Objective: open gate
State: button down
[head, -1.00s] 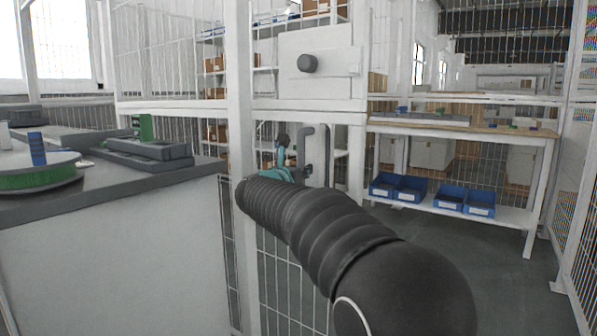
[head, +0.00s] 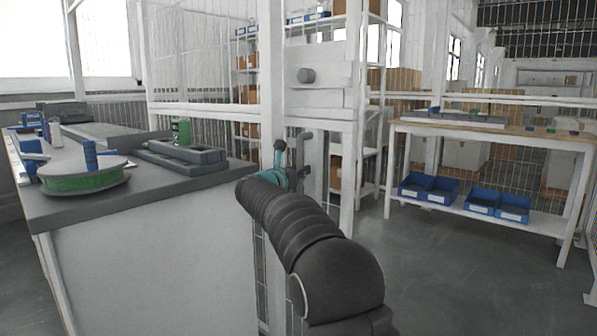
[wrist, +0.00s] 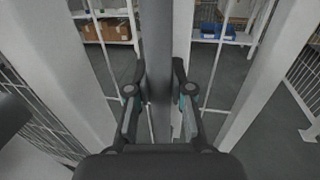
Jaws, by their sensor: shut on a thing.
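The gate is a white-framed panel with wire mesh and a white plate (head: 325,98) that carries a dark round knob (head: 306,75). Below the plate is its dark grey upright bar handle (head: 303,137). My gripper (head: 292,172), with teal parts, is at the handle, and my black arm hides much of the gate's lower part. In the wrist view, the handle (wrist: 158,50) runs upright between the two fingers of my gripper (wrist: 159,105), which is shut on it. The fingertip contact is partly hidden in the head view.
A grey-topped counter (head: 120,205) with a green reel (head: 85,177) and grey trays stands close on the left. A wooden-topped bench (head: 490,130) with blue bins (head: 430,187) stands on the right. Grey floor (head: 440,270) is clear in front of the bench.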

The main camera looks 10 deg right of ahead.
jog(key=c, duration=1)
grip_release()
jog(key=shift+a, duration=0.2)
jog(key=shift+d, duration=0.1)
jog(key=v, duration=1.2)
